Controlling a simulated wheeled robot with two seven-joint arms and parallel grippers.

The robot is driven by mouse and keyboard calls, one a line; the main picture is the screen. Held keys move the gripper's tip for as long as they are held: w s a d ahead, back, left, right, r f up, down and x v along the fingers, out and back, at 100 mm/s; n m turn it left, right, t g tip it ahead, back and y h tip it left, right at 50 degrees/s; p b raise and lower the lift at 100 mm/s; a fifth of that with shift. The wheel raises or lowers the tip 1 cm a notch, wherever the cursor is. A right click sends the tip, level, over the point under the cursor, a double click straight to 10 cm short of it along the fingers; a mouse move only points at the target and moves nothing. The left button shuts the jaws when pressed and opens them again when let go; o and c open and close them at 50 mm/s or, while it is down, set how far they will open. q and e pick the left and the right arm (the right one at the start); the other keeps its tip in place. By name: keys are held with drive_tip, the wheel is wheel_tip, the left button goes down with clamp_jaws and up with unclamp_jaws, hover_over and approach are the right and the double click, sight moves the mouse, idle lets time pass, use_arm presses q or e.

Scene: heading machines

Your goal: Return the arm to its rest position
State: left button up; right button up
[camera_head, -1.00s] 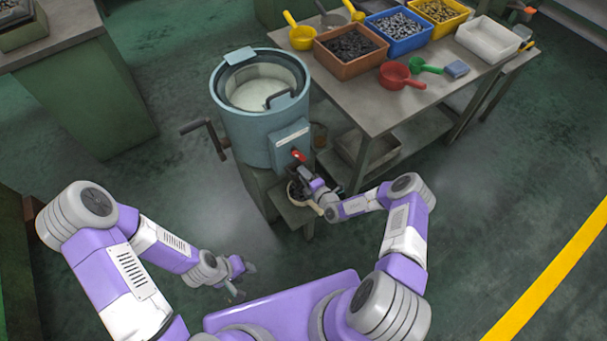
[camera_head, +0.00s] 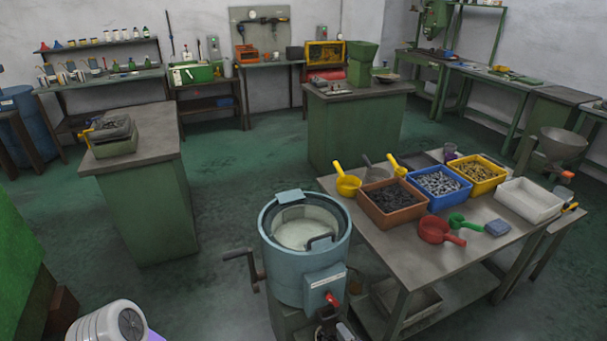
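My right gripper (camera_head: 328,332) shows only as a small part at the bottom edge, just below the red valve (camera_head: 332,299) of the blue drum machine (camera_head: 284,270). Its fingers are mostly cut off, so I cannot tell whether it is open or shut or holds anything. My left arm shows only as a grey and white joint (camera_head: 110,322) at the bottom left. My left gripper is out of view.
The drum's crank handle (camera_head: 240,258) sticks out to the left. On the right, a table (camera_head: 388,244) bears brown, blue and yellow bins, a white tray (camera_head: 528,200) and several scoops. Green cabinets stand behind, with open floor (camera_head: 225,235) between.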

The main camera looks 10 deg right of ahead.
drive_tip(key=s+a+r+n+g+y, duration=0.2)
drive_tip(key=s+a+n+g+y, duration=0.6)
drive_tip(key=a+n, duration=0.5)
drive_tip(key=s+a+n+g+h, duration=0.25)
drive_tip(key=s+n+g, duration=0.45)
drive_tip(key=s+n, duration=0.6)
drive_tip(key=s+d+r+n+h, duration=0.2)
drive_tip(key=s+d+n+h, duration=0.1)
drive_tip(key=n, duration=0.8)
drive_tip(key=s+d+r+n+h, duration=0.2)
drive_tip(key=s+d+n+h, duration=0.1)
drive_tip(key=n, duration=0.7)
drive_tip(key=shift+s+n+t, duration=0.4)
drive_tip(key=shift+s, duration=0.15)
